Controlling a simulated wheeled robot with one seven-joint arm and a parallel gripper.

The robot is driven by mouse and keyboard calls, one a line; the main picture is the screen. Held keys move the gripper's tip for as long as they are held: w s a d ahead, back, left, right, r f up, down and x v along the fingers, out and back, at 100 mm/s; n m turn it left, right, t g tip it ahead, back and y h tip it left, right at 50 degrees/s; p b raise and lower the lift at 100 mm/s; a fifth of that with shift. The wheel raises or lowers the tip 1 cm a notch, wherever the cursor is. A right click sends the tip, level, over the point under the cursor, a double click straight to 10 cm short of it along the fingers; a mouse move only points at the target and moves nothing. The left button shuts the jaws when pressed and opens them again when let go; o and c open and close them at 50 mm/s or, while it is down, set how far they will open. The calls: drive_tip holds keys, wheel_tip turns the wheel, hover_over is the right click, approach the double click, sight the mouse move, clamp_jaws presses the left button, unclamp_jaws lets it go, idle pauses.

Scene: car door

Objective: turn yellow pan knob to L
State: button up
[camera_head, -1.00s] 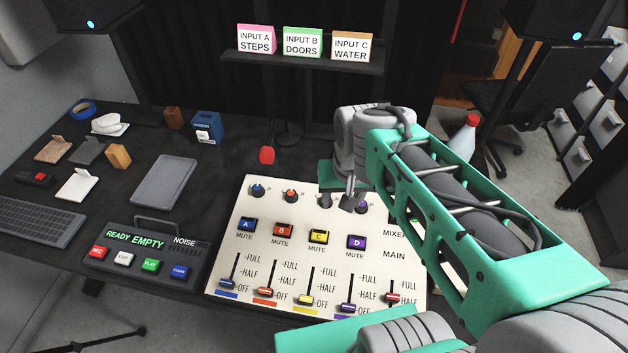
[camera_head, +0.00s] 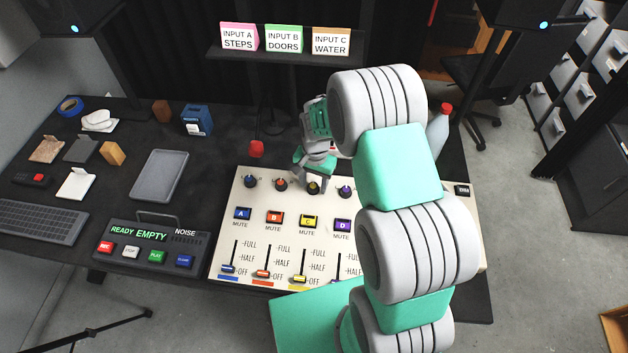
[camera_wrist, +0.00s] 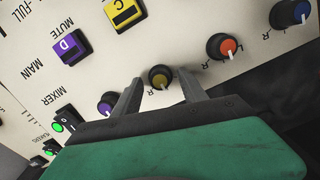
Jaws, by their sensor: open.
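The yellow pan knob (camera_head: 313,187) is the third in the row of knobs along the top of the cream mixer panel (camera_head: 262,205). In the wrist view the yellow knob (camera_wrist: 159,77) has a pale pointer mark, and an R label shows beside it. My gripper (camera_head: 314,179) is over the knob from behind. In the wrist view my gripper (camera_wrist: 160,84) is open, with one finger on each side of the yellow knob. Whether the fingers touch it I cannot tell.
The orange knob (camera_wrist: 221,46) and purple knob (camera_wrist: 108,102) flank the yellow one closely. The blue knob (camera_head: 250,181) is further left. Mute buttons, such as the yellow one (camera_head: 309,221), lie in front. A red-capped bottle (camera_head: 440,130) stands behind my arm.

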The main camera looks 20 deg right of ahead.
clamp_jaws()
idle(0.5)
